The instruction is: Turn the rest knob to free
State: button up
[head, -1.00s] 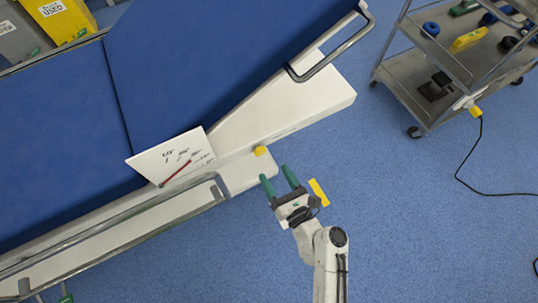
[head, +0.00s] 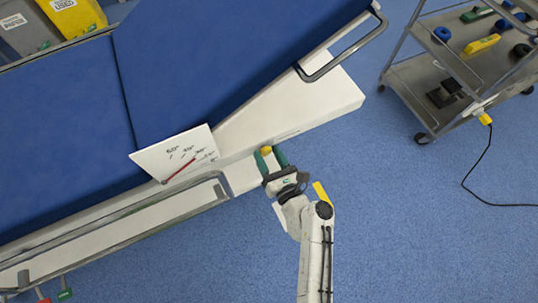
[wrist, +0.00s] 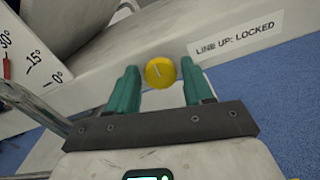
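The yellow rest knob (head: 265,150) sits on the side of the operating table's white rail. In the wrist view the knob (wrist: 160,72) is round with a pale line on its face, tilted slightly off vertical. My gripper (head: 269,157) is open, with its green fingers on either side of the knob. In the wrist view a gap shows between the knob and each finger of my gripper (wrist: 162,88). A label beside the knob (wrist: 234,39) reads "LINE UP: LOCKED".
A white angle plate (head: 177,153) with a red pointer stands left of the knob. A metal side rail (head: 120,215) runs to the lower left. A metal trolley (head: 415,88) stands at the upper right, with a cable on the floor.

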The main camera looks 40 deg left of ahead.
jog(key=c, duration=0.8)
jog(key=shift+o, duration=0.2)
jog(key=n+b, duration=0.3)
jog(key=n, duration=0.2)
jog(key=shift+f, duration=0.15)
jog(key=n+b, duration=0.2)
jog(key=n, duration=0.2)
jog(key=shift+s+b, duration=0.15)
jog(key=shift+b, duration=0.25)
jog(key=n+b, duration=0.3)
jog(key=n, duration=0.2)
jog(key=shift+f, duration=0.1)
jog(key=shift+s+n+b, duration=0.1)
jog(key=shift+n+b, duration=1.2)
jog(key=shift+n, duration=0.6)
